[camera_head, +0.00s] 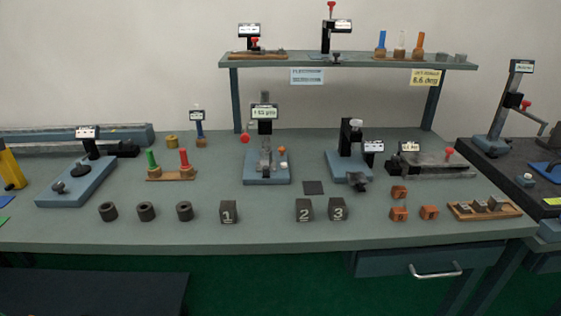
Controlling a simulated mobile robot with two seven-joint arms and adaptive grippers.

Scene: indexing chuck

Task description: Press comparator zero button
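Neither of my grippers is in view. Several bench instruments with small displays stand here, and no readable label says which is the comparator. One centre instrument (267,168) has a blue base, a dark column, a lit display (264,112), a red ball (245,139) at its left and a small orange knob or button (282,150). A stand (326,38) with a red-topped post and a display is on the raised shelf. A blue-based instrument (76,184) with a display is at the left. Another (347,165) with a display is right of centre. A zero button cannot be told for sure.
The grey bench (270,234) has a clear front strip. Numbered dark blocks (229,212), dark rings (146,211) and orange blocks (399,192) lie toward its front. The raised shelf (350,62) spans the back. A wooden tray (484,211) is at right.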

